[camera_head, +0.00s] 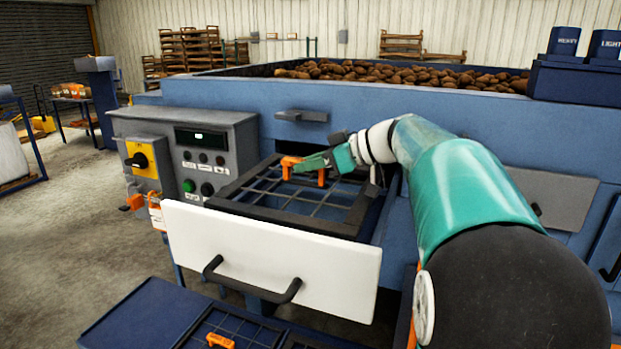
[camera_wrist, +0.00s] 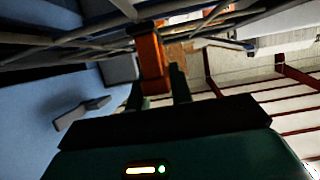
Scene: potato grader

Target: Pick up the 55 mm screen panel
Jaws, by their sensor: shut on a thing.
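A black-framed screen panel (camera_head: 282,219) with a wide wire grid is in the open drawer behind its white front (camera_head: 268,250). I cannot read a size on it. An orange grip stands at its far side. My gripper (camera_head: 291,168) reaches in from the right and is shut on this grip, which shows between the fingers in the wrist view (camera_wrist: 151,64). The panel's grid (camera_wrist: 75,40) crosses the top of that view. I cannot tell whether the panel is clear of the drawer's supports.
Another framed screen with an orange grip (camera_head: 220,341) lies in a blue tray (camera_head: 133,314) below the drawer. A grey control box (camera_head: 204,160) stands left of the drawer. Potatoes (camera_head: 400,74) fill the blue grader behind. The floor at left is open.

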